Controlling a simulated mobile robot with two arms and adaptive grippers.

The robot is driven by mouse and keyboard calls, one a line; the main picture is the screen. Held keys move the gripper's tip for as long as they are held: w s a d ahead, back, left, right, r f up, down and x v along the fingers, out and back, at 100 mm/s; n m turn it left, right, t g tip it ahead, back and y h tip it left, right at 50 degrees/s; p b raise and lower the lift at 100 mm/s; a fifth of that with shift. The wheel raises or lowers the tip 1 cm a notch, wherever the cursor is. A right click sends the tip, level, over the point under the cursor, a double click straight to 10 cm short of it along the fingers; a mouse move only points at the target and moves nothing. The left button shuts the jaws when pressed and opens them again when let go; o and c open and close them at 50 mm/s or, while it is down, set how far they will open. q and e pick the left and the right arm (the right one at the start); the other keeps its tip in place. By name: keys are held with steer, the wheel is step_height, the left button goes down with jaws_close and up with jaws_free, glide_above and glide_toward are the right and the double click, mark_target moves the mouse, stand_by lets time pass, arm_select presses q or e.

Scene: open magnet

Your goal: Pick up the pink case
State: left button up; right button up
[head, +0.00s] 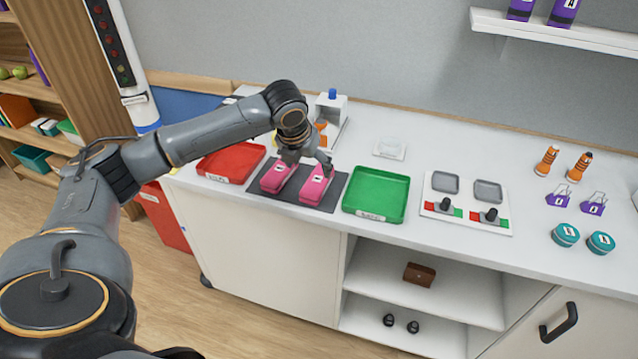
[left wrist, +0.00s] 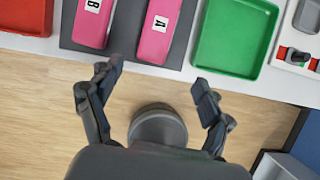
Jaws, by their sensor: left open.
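Two pink cases lie side by side on a dark grey mat (head: 262,193) on the white counter. The left pink case (head: 272,184) shows a label B in the left wrist view (left wrist: 95,30). The right pink case (head: 312,193) shows a label A there (left wrist: 155,45). My left gripper (head: 308,163) is open and empty, and appears above the far ends of the cases in the head view. In the left wrist view its spread fingers (left wrist: 156,83) have the A case ahead, between their lines. I see no contact. My right gripper is not in view.
A red tray (head: 232,178) lies left of the mat and a green tray (head: 370,216) right of it. A white panel with dark knobs (head: 468,230) is farther right. A white device with a blue top (head: 332,110) stands behind the mat.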

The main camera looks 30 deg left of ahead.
arm_select(q)
glide_above(312, 187)
steer(key=s+d, duration=0.1)
steer(key=s, duration=0.1)
step_height(312, 187, down, 6)
steer(key=shift+d+f+p, duration=0.15)
steer(key=shift+p, duration=0.25)
steer(key=x, duration=0.1)
steer(key=p+x, duration=0.1)
steer(key=x, duration=0.2)
steer(key=shift+a+f+p, duration=0.4)
steer(key=shift+f, duration=0.3)
steer(key=shift+c, duration=0.4)
steer(key=c, duration=1.2)
steer(key=shift+r, duration=0.1)
